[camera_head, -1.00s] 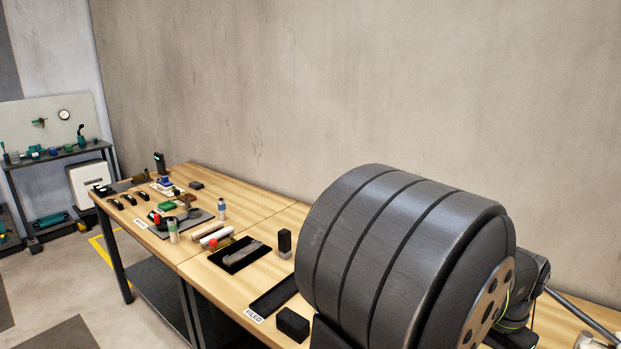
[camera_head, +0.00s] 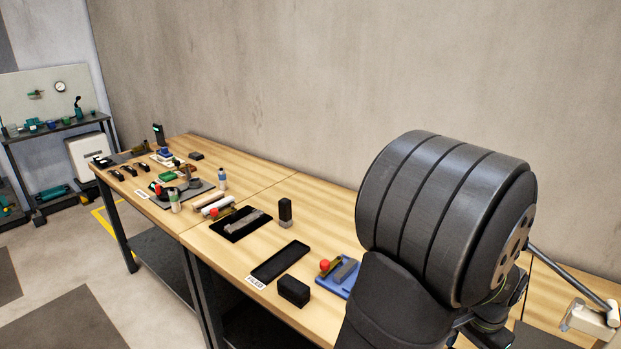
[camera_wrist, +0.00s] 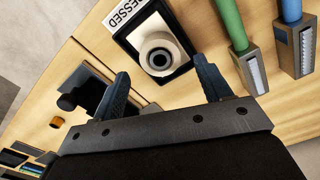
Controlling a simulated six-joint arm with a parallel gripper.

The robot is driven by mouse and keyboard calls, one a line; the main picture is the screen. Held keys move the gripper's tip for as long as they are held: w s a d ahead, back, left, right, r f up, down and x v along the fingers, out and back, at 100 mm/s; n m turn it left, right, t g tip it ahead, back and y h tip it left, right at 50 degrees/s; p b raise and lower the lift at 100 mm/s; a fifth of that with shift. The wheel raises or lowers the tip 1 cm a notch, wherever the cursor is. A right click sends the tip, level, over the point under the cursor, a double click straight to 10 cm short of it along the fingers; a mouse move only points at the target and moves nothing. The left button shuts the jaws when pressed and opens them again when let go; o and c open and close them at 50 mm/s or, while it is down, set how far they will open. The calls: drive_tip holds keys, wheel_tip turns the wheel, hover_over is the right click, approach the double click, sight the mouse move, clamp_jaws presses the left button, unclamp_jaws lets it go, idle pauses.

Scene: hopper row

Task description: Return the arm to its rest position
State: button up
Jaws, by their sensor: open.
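My gripper (camera_wrist: 162,85) shows in the wrist view with its two dark fingers wide apart. It is open and nothing is between the fingers. A white ring-shaped part (camera_wrist: 146,50) with a dark centre sits in that tray. In the head view my large dark arm links cover the right side, and my gripper is hidden there.
The wrist view shows a green-handled tool (camera_wrist: 231,25) and a blue-handled tool (camera_wrist: 293,12). In the head view, the wooden bench (camera_head: 232,262) holds an empty black tray (camera_head: 280,262), a black block (camera_head: 294,291) and a blue plate (camera_head: 338,284). Small items crowd its far end.

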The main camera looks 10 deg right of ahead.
drive_tip(key=shift+r, duration=1.7)
drive_tip(key=shift+f, duration=0.1)
wheel_tip(320, 180, down, 8)
wheel_tip(320, 180, up, 12)
drive_tip(key=shift+f, duration=0.1)
wheel_tip(320, 180, down, 11)
drive_tip(key=shift+f, duration=0.1)
wheel_tip(320, 180, up, 7)
drive_tip(key=shift+r, duration=0.2)
idle(1.0)
